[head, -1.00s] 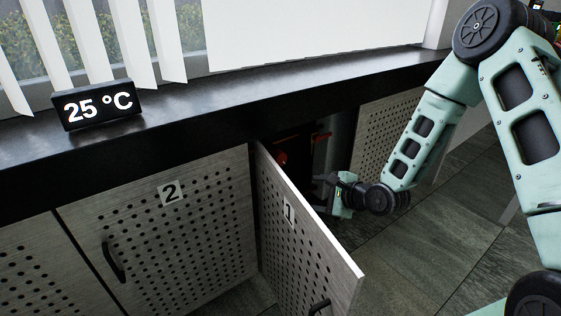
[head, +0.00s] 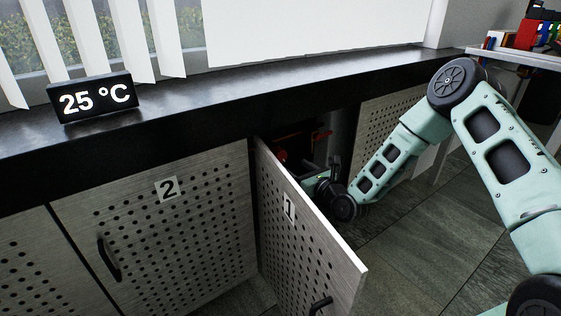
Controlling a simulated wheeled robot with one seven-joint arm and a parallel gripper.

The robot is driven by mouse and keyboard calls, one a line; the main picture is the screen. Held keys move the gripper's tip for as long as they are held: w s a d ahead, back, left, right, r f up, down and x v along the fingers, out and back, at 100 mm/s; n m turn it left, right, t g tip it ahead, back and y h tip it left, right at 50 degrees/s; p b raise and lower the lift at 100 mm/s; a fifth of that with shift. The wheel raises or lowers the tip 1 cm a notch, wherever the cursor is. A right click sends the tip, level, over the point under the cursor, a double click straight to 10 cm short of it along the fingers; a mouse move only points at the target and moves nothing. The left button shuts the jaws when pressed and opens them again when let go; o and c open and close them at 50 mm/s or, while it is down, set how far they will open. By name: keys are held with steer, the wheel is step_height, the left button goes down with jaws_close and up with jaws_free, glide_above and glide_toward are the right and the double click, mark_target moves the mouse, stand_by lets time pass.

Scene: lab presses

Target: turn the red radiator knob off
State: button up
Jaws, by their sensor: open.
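The red radiator knob (head: 281,157) shows inside the dark cabinet opening, just right of the hinge edge of door 1. A second red part (head: 321,136), like a lever, shows to its right and a little higher. My gripper (head: 311,183) is at the cabinet opening, below and right of the knob and apart from it in the picture. The top edge of door 1 hides part of the gripper, and its fingertips are hard to make out. I see nothing held in it. Door 1 (head: 312,240) stands open, swung out towards me.
Closed door 2 (head: 150,235) is left of the opening. A dark sill (head: 230,108) runs above the cabinets and carries a display (head: 95,98) reading 25 °C. A perforated panel (head: 375,130) is right of the opening. Tiled floor (head: 410,250) is clear right of door 1.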

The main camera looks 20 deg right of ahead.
mark_target(282, 157)
steer(key=b+x, duration=0.2)
steer(key=x, duration=0.6)
steer(key=shift+w+a, duration=0.2)
steer(key=shift+w, duration=0.15)
steer(key=c, duration=1)
